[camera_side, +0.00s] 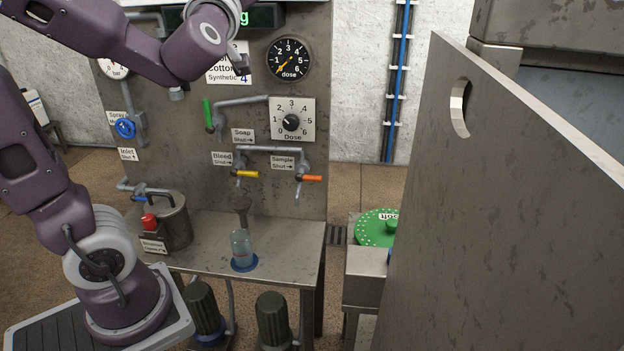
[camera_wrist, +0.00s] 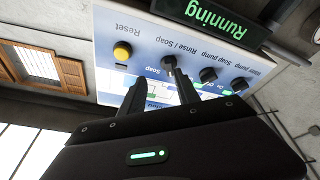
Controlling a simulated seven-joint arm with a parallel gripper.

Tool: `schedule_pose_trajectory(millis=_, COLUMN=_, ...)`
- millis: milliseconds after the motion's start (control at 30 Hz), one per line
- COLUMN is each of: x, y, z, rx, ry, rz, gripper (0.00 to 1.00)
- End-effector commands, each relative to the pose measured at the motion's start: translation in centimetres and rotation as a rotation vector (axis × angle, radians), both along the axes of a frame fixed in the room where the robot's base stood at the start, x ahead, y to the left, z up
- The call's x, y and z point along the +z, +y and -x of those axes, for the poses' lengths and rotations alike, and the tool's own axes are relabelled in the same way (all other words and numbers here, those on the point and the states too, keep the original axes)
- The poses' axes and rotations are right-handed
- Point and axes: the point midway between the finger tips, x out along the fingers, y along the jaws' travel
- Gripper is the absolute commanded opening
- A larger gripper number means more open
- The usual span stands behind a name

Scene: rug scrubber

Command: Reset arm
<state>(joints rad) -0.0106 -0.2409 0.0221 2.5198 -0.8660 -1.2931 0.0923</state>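My gripper (camera_wrist: 160,84) shows in the wrist view, its two dark fingers apart with nothing visibly held between them. It faces a white control panel (camera_wrist: 140,50). The Rinse / Soap knob (camera_wrist: 168,62) appears just beyond and between the fingertips; whether they touch it I cannot tell. A yellow button labelled Reset (camera_wrist: 122,51) is left of the fingertips. In the side view my arm reaches up past the top edge, and the gripper is out of frame.
Two more dark knobs, for the pumps (camera_wrist: 208,75) (camera_wrist: 239,84), are on the panel. A green "Running" display (camera_wrist: 215,20) adjoins it. In the side view, a bench (camera_side: 290,240) bears a tank (camera_side: 175,222) and a glass (camera_side: 241,246). A large metal panel (camera_side: 500,200) stands at right.

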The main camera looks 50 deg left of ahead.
Motion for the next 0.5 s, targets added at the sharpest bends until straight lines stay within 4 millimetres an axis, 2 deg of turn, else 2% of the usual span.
schedule_pose_trajectory(millis=67, x=-1.1, y=-3.0, z=-2.0, rx=-0.180, ry=0.076, rz=0.041, gripper=0.38)
schedule_pose_trajectory(millis=133, x=-3.3, y=-7.6, z=-3.7, rx=-0.399, ry=0.208, rz=0.073, gripper=0.38)
schedule_pose_trajectory(millis=167, x=-4.5, y=-9.8, z=-3.9, rx=-0.492, ry=0.278, rz=0.081, gripper=0.38)
schedule_pose_trajectory(millis=200, x=-6.3, y=-12.6, z=-3.7, rx=-0.605, ry=0.380, rz=0.086, gripper=0.38)
schedule_pose_trajectory(millis=233, x=-7.8, y=-14.6, z=-3.1, rx=-0.682, ry=0.461, rz=0.088, gripper=0.38)
schedule_pose_trajectory(millis=300, x=-11.8, y=-18.6, z=-0.7, rx=-0.832, ry=0.672, rz=0.083, gripper=0.38)
schedule_pose_trajectory(millis=367, x=-15.4, y=-20.7, z=2.5, rx=-0.921, ry=0.863, rz=0.075, gripper=0.38)
schedule_pose_trajectory(millis=400, x=-17.6, y=-21.4, z=4.9, rx=-0.957, ry=0.987, rz=0.070, gripper=0.38)
schedule_pose_trajectory(millis=500, x=-21.9, y=-21.6, z=10.6, rx=-0.990, ry=1.258, rz=0.067, gripper=0.38)
